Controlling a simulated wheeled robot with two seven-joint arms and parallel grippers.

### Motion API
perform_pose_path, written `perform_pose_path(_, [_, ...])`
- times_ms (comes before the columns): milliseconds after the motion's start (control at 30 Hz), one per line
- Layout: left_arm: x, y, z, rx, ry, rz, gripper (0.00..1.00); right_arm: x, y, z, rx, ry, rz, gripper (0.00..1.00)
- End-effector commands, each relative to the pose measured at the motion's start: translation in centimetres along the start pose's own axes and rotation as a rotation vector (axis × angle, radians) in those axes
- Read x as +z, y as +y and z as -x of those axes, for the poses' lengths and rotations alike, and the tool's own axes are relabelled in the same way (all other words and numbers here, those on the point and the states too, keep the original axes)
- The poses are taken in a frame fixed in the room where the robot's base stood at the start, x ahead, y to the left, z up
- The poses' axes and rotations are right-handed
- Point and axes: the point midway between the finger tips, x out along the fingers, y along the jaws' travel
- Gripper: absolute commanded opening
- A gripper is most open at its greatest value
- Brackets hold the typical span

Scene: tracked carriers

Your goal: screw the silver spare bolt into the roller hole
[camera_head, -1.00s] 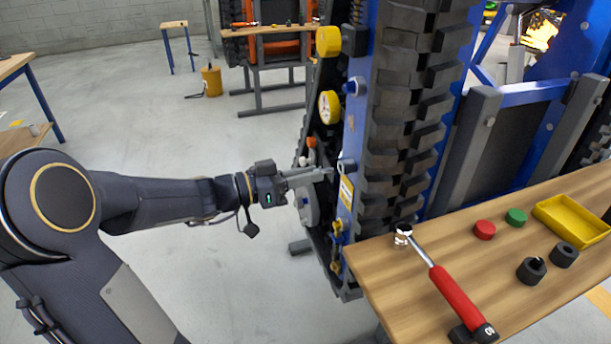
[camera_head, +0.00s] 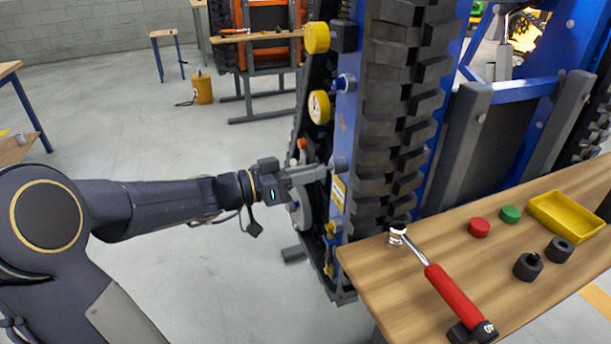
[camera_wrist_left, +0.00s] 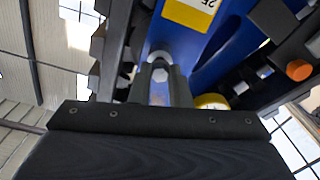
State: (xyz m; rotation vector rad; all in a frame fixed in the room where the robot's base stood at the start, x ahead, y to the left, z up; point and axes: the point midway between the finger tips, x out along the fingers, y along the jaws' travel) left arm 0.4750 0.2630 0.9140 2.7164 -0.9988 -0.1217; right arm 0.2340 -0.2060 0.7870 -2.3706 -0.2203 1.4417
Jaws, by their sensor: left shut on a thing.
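The silver bolt (camera_head: 341,164) is at the blue side frame (camera_head: 344,125) of the track carrier, and its head shows in the left wrist view (camera_wrist_left: 160,74) between my fingers. My left gripper (camera_head: 329,169) reaches in from the left, with its fingers shut on the bolt. In the left wrist view the fingers (camera_wrist_left: 160,85) stand on both sides of the bolt head, against the blue frame. The roller hole is hidden behind the bolt and fingers, so I cannot tell how deep the bolt sits. My right gripper is not in view.
A wooden bench (camera_head: 415,290) at the right holds a red-handled torque wrench (camera_head: 452,294), red and green caps, black sockets and a yellow tray (camera_head: 541,210). Yellow rollers (camera_head: 319,107) stick out above my gripper. The black track (camera_head: 392,120) stands right of it.

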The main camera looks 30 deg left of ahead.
Motion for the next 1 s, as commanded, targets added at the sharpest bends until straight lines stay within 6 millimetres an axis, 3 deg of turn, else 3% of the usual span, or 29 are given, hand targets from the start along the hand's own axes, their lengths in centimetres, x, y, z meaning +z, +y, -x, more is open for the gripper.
perform_pose_path(500, [0.0, 0.0, -1.3, 0.0, 0.001, -0.001, 0.0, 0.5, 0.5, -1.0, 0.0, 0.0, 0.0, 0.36])
perform_pose_path(533, [0.0, 0.0, -1.3, 0.0, 0.001, 0.0, 0.18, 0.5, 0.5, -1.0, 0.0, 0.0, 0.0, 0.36])
perform_pose_path(700, [0.0, 0.0, -1.3, -0.001, 0.001, 0.0, 0.4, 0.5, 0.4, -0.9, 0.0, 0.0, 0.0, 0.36])
perform_pose_path(1000, [0.0, 0.0, -1.1, -0.001, 0.0, 0.0, 0.42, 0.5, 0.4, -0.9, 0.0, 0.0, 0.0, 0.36])
